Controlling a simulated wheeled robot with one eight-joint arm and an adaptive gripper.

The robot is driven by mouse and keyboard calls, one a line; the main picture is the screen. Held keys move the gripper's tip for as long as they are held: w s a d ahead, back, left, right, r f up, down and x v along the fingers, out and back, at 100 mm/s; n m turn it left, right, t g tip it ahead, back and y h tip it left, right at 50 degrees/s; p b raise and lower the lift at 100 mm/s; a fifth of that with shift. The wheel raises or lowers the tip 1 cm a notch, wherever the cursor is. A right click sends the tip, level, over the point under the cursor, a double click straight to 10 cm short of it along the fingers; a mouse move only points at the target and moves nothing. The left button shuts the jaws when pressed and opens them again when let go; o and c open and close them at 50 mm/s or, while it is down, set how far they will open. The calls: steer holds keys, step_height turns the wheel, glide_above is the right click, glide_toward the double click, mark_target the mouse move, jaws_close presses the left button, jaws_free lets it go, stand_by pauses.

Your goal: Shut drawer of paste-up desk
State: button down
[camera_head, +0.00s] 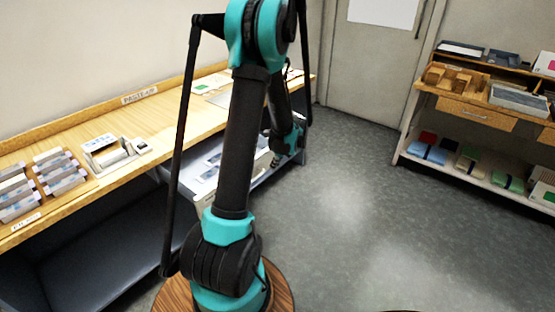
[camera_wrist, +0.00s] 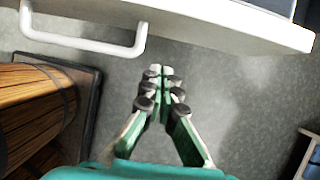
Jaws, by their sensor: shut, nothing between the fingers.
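The paste-up desk (camera_head: 110,112) runs along the left wall with a "PASTE-UP" label on its back ledge. Its drawer (camera_head: 203,176) is pulled out below the desktop, with pale sheets inside, and my arm hides part of it. In the wrist view the white drawer front (camera_wrist: 225,25) crosses the top, with a white bar handle (camera_wrist: 95,42) at upper left. My gripper (camera_wrist: 160,72) is shut and empty, its fingertips apart from the handle in the picture, to its lower right. In the head view my gripper (camera_head: 287,145) is by the drawer's far right side, partly hidden.
Blocks of small packets (camera_head: 58,172) and a white device (camera_head: 112,153) stand on the desktop. A dark lower shelf (camera_head: 95,245) lies beneath. A wooden shelf unit (camera_head: 475,120) stands at right, a grey door (camera_head: 375,60) behind. The grey floor between is clear.

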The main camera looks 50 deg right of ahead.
steer(key=shift+w+a+f, duration=0.1)
steer(key=shift+w, duration=0.95)
steer(key=shift+w+a+f, duration=0.1)
steer(key=shift+w, duration=0.95)
steer(key=w, duration=1)
steer(key=w+a, duration=0.1)
steer(key=w, duration=0.8)
steer(key=w+a, duration=0.1)
steer(key=w, duration=0.9)
steer(key=shift+w+a, duration=0.1)
steer(key=shift+w, duration=0.25)
steer(key=shift+r, duration=0.1)
